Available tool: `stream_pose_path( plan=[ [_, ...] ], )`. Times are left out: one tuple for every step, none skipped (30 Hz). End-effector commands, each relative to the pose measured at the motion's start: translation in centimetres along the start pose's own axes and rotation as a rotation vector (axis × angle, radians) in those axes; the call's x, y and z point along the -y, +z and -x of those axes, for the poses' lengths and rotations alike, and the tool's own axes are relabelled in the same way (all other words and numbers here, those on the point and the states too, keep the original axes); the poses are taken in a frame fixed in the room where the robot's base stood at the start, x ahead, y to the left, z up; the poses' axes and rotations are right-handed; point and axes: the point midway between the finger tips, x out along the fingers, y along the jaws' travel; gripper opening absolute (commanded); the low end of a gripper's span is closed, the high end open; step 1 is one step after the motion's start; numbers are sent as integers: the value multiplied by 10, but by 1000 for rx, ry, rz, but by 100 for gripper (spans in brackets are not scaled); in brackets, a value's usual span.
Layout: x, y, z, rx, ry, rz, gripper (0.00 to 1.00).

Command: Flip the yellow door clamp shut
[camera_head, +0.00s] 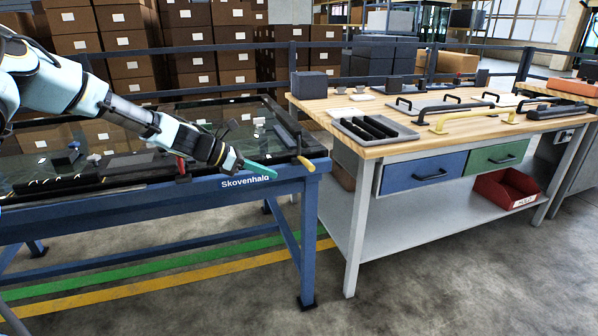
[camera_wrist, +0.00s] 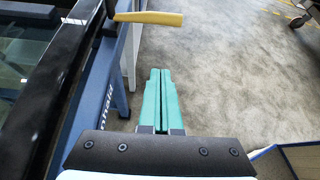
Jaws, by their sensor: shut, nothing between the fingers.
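The yellow door clamp (camera_head: 306,164) sits at the right front corner of the blue trolley, beside a dark stem. Its yellow handle sticks outward past the trolley edge. In the wrist view the yellow handle (camera_wrist: 150,18) lies near the top, pointing right over the floor. My gripper (camera_head: 275,174) has teal fingers pressed together, with nothing between them. It is just left of the clamp handle, over the trolley's front edge. In the wrist view the fingertips (camera_wrist: 161,72) are below the handle, with a visible gap between them. I see no contact.
The blue trolley (camera_head: 230,185) carries a dark glass door panel. A red-handled clamp (camera_head: 181,165) stands near my arm. To the right is a wooden workbench (camera_head: 390,148) with trays and handles, including a yellow bar (camera_head: 475,118). The floor in front is clear.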

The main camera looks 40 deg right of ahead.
Motion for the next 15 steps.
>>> stream_pose_path(
  plan=[
    [0,0,-2,0,-1,0,0],
    [0,0,-3,0,-1,-1,0],
    [0,0,-6,0,-2,-1,0],
    [1,0,-9,0,-3,-1,0],
    [1,0,-12,0,-3,-1,0],
    [1,0,-18,0,-3,-1,0],
    [1,0,-23,0,-3,-1,0],
    [2,0,-29,0,-4,-1,0],
    [1,1,-37,0,-5,-1,0],
    [1,0,-43,0,-4,-1,0],
    [1,1,-49,0,-4,-1,0],
    [2,1,-58,1,-4,0,0],
    [2,1,-64,0,-4,0,0],
    [1,1,-70,0,-4,-1,0],
    [2,1,-79,0,-4,-1,0]
  ],
)
